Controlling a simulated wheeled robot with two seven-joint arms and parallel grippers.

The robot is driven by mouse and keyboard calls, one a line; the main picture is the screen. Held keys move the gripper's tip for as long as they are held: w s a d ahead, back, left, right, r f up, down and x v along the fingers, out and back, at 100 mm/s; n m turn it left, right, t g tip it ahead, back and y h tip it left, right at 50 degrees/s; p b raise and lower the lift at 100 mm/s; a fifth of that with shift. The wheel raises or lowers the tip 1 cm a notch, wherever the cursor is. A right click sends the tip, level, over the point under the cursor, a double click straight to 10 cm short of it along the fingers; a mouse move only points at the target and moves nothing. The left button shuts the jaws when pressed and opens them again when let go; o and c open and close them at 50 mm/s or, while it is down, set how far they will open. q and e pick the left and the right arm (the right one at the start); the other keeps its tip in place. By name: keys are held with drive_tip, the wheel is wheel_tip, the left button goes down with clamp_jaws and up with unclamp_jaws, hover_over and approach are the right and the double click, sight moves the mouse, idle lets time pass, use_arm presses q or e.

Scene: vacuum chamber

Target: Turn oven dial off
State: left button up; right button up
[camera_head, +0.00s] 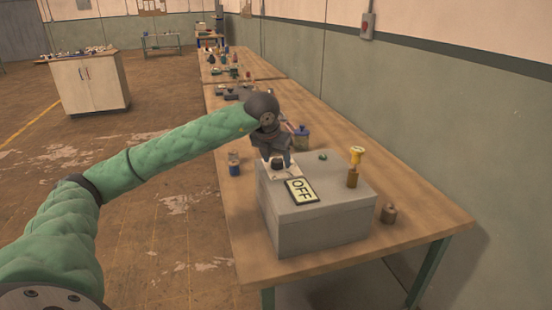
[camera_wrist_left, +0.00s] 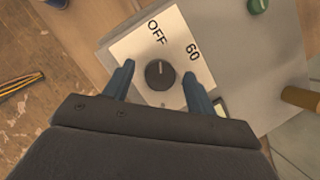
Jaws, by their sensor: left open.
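The oven is a grey box (camera_head: 320,218) on the wooden bench. On its top is a white plate printed "OFF" and "60" (camera_wrist_left: 178,38) with a round black dial (camera_wrist_left: 160,75); the dial also shows in the head view (camera_head: 277,163). A pale line on the dial points up in the left wrist view, between the two labels. My left gripper (camera_wrist_left: 158,80) is open, with one finger on each side of the dial, and I cannot tell whether they touch it. In the head view my left gripper (camera_head: 275,158) is over the box's far left corner. My right gripper is not in view.
An "OFF" sign (camera_head: 301,190) lies on the box. A yellow-topped brown item (camera_head: 354,166) and a green button (camera_head: 323,156) are also on it. A blue jar (camera_head: 302,138) and a small jar (camera_head: 234,164) stand nearby. The bench's front right is mostly clear.

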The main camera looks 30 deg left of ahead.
use_arm(q)
drive_tip(key=shift+r, duration=0.1)
drive_tip(key=b+v, duration=0.1)
drive_tip(key=v, duration=0.6)
drive_tip(key=shift+r, duration=0.3)
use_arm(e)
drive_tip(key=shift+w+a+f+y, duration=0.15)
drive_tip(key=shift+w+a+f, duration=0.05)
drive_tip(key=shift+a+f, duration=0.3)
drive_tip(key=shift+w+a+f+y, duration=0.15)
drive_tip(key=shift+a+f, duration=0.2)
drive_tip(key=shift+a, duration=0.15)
use_arm(q)
drive_tip(key=shift+s, duration=0.15)
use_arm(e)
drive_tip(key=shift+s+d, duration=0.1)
